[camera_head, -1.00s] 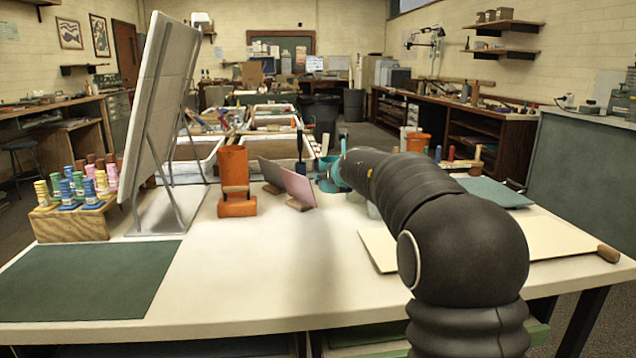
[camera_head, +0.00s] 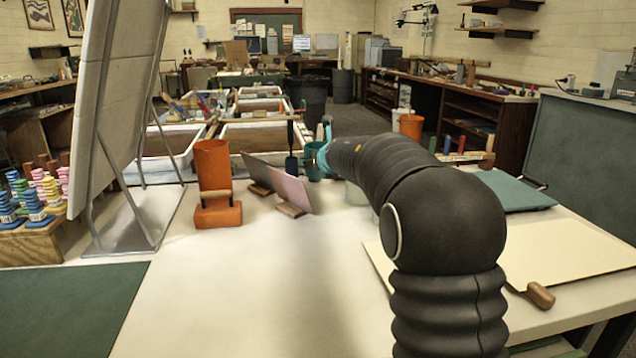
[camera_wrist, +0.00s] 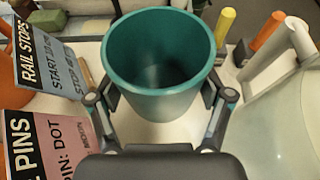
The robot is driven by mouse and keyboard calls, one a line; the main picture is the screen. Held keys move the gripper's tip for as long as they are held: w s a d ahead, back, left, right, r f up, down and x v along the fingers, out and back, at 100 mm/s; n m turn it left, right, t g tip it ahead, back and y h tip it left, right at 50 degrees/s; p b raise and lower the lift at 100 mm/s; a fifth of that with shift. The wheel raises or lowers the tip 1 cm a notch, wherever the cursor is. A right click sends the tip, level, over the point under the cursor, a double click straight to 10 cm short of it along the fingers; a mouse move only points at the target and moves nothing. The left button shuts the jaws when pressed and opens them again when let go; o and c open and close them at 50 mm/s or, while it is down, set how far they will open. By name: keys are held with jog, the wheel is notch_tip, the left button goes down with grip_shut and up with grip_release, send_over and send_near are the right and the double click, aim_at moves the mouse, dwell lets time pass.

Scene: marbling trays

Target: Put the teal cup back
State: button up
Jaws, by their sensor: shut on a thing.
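The teal cup (camera_wrist: 160,62) is upright and empty inside in the wrist view. My gripper (camera_wrist: 160,100) is shut on it, one finger on each side of its wall. In the head view the cup (camera_head: 313,172) shows only in part at the far side of the table, behind the end of my arm. My gripper itself is mostly hidden there by my arm. I cannot tell whether the cup's base touches the table.
A pink card (camera_head: 291,190) and a dark card (camera_head: 257,172) stand left of the cup. An orange holder (camera_head: 216,180) stands further left. A pale translucent container (camera_wrist: 280,110) is close on the right in the wrist view. The table's near middle is clear.

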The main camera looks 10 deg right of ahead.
jog(key=shift+f+b, duration=2.15)
jog(key=shift+f, duration=0.6)
jog(key=shift+f, duration=0.2)
jog(key=o, duration=1.6)
jog(key=shift+s+r, duration=0.2)
jog(key=v, duration=1.1)
jog(key=shift+s+r+p, duration=0.1)
jog(key=shift+s+p, duration=0.2)
jog(key=shift+p, duration=0.05)
